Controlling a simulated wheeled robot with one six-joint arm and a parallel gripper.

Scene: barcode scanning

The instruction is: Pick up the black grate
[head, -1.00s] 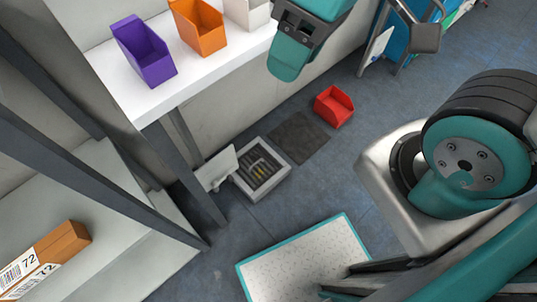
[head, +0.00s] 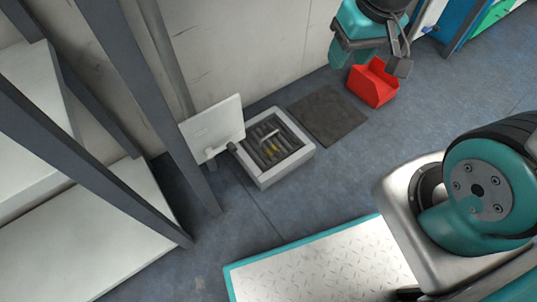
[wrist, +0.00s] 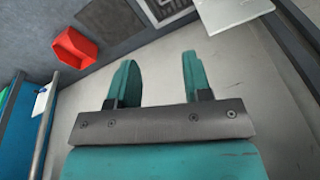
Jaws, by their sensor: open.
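Dark slatted bars, which look like a black grate (head: 272,142), lie inside a light-framed floor box (head: 268,181) with a pale handle across them. The box's white lid (head: 212,127) stands open at its left. A flat dark square panel (head: 328,115) lies on the floor beside the box; I cannot tell whether it is also a grate. My gripper (head: 352,48) is high in the head view, apart from both. In the wrist view, my gripper (wrist: 159,60) is open and empty, with the panel (wrist: 108,22) and part of the box (wrist: 168,10) beyond it.
A red bin (head: 373,83) sits just right of the dark panel. Grey shelf posts (head: 150,95) and pale shelves (head: 95,235) stand at the left. A wall (head: 240,60) runs behind the box. The floor in front of the box is open.

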